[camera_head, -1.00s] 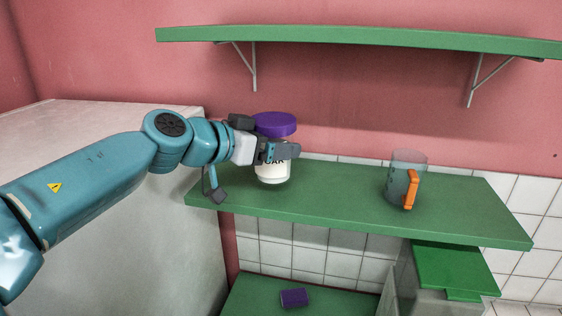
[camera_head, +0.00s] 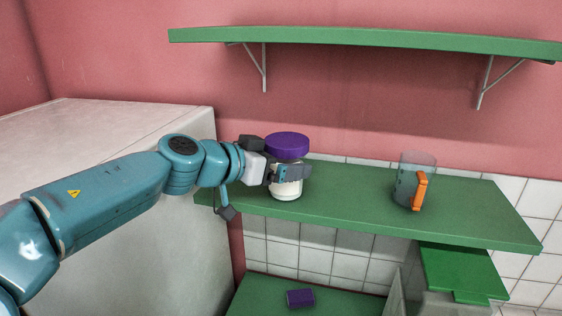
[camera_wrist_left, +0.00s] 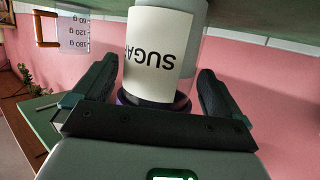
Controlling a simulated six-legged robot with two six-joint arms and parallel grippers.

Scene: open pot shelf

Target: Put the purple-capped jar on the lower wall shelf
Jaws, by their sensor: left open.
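The purple-capped jar (camera_head: 287,189) looks to stand upright on the left part of the green lower wall shelf (camera_head: 350,205), behind its front edge. My left gripper (camera_head: 296,173) reaches it from the left, just below the cap. In the left wrist view the picture is upside down; the jar's white "SUGAR" label (camera_wrist_left: 158,50) lies between the two dark fingers of the left gripper (camera_wrist_left: 157,85). The fingers are open, one on each side of the jar, with small gaps. Most of the cap is hidden there. My right gripper is not in view.
A clear measuring cup with an orange handle (camera_head: 420,190) stands on the same shelf to the right. The upper green shelf (camera_head: 360,39) hangs above on brackets. A purple block (camera_head: 300,298) lies on a green surface below. The shelf is clear between jar and cup.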

